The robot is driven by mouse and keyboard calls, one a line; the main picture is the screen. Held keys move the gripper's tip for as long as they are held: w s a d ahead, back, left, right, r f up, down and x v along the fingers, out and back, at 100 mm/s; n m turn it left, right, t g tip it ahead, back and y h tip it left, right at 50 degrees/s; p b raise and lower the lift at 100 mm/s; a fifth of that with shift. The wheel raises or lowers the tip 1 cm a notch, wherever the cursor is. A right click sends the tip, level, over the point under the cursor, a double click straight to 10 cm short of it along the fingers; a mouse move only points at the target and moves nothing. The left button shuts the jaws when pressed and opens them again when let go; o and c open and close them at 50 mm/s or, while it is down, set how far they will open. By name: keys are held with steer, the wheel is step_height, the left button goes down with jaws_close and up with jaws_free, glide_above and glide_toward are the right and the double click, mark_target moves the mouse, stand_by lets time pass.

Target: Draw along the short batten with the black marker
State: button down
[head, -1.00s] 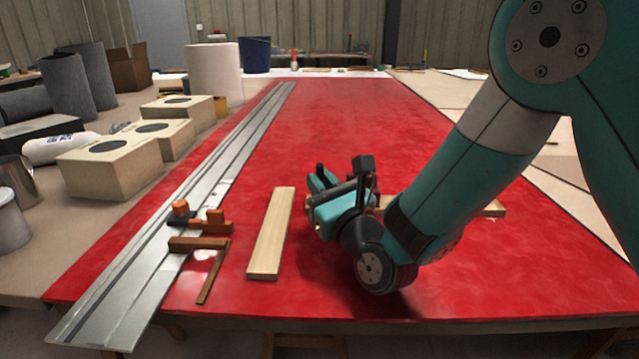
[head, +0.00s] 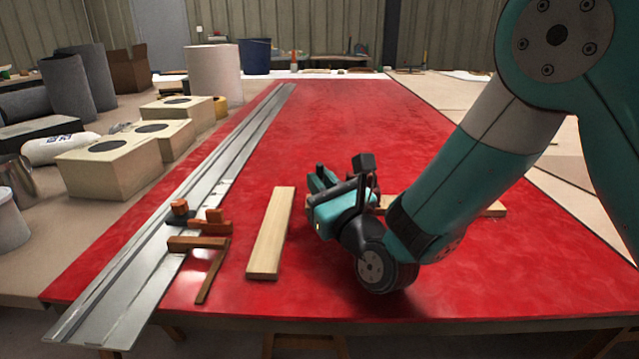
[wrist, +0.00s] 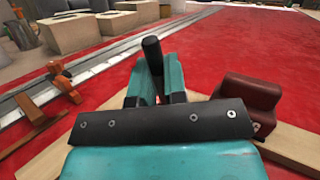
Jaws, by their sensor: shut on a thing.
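The black marker (wrist: 152,55) stands upright between the teal fingers of my gripper (wrist: 158,82), which is shut on it. In the head view its dark top (head: 320,168) shows above my gripper (head: 322,184); its tip is hidden. One pale wooden batten (head: 270,235) lies lengthwise on the red surface, left of my gripper. A second batten (head: 494,209) lies crosswise behind my gripper and arm, which hide much of it. I cannot tell whether the marker touches anything.
A red-brown block (wrist: 247,98) sits at the crosswise batten, right of my fingers in the wrist view. A long metal rail (head: 150,265) runs along the left of the red table (head: 350,115), with orange-brown clamps (head: 200,243) on it. The far red surface is clear.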

steer(key=shift+d+f+b, duration=0.15)
steer(key=shift+d+b, duration=1.05)
steer(key=shift+b, duration=1.5)
steer(key=shift+s+d+b, duration=0.1)
steer(key=shift+d+b, duration=0.05)
steer(key=shift+b, duration=0.15)
steer(key=shift+s+a, duration=0.2)
steer(key=shift+a, duration=0.1)
steer(key=shift+d+b, duration=0.1)
steer(key=shift+b, duration=0.2)
steer(key=shift+w+d+f+b, duration=0.15)
steer(key=shift+w+d+b, duration=0.25)
steer(key=shift+d, duration=0.4)
steer(key=shift+s+d+b, duration=0.15)
steer(key=shift+d+b, duration=0.1)
steer(key=shift+b, duration=0.3)
steer(key=shift+d+r, duration=0.1)
steer(key=shift+r, duration=0.1)
steer(key=shift+d, duration=0.1)
